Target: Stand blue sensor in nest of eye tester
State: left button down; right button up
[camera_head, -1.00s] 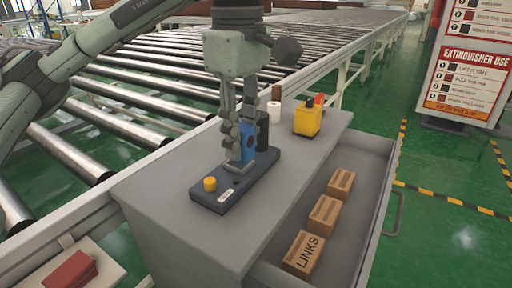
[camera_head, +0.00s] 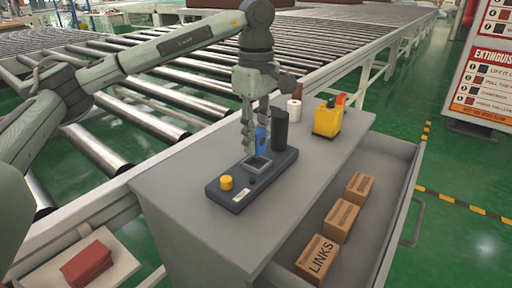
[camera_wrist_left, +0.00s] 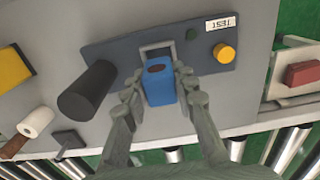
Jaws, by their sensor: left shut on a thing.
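My left gripper (camera_head: 256,140) is shut on the blue sensor (camera_head: 262,141), which is partly hidden by the fingers in the head view. In the left wrist view the sensor (camera_wrist_left: 160,91) sits between the two fingers (camera_wrist_left: 158,82), with a dark oval on its end. The eye tester (camera_head: 226,189) is a dark flat base on the grey cabinet top. Its nest (camera_head: 257,164), a grey square frame, shows an open middle. In the wrist view the sensor is just beside the nest frame (camera_wrist_left: 170,44) and overlaps its edge; the height gap is unclear. My right gripper is not in view.
The base carries a black cylinder (camera_head: 280,129) and a yellow knob (camera_head: 226,183). A yellow device (camera_head: 327,121) and a white roll (camera_head: 294,110) stand behind on the cabinet. An open drawer (camera_head: 388,187) with boxes is at right; rollers run behind.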

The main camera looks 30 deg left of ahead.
pick_arm(q)
notch_tip(320, 180, down, 3)
jog(key=shift+f, duration=0.1)
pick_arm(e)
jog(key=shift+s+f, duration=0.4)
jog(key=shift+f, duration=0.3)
pick_arm(q)
jog(key=shift+f, duration=0.15)
jog(key=c, duration=1.3)
grip_release()
jog(key=shift+o, duration=0.4)
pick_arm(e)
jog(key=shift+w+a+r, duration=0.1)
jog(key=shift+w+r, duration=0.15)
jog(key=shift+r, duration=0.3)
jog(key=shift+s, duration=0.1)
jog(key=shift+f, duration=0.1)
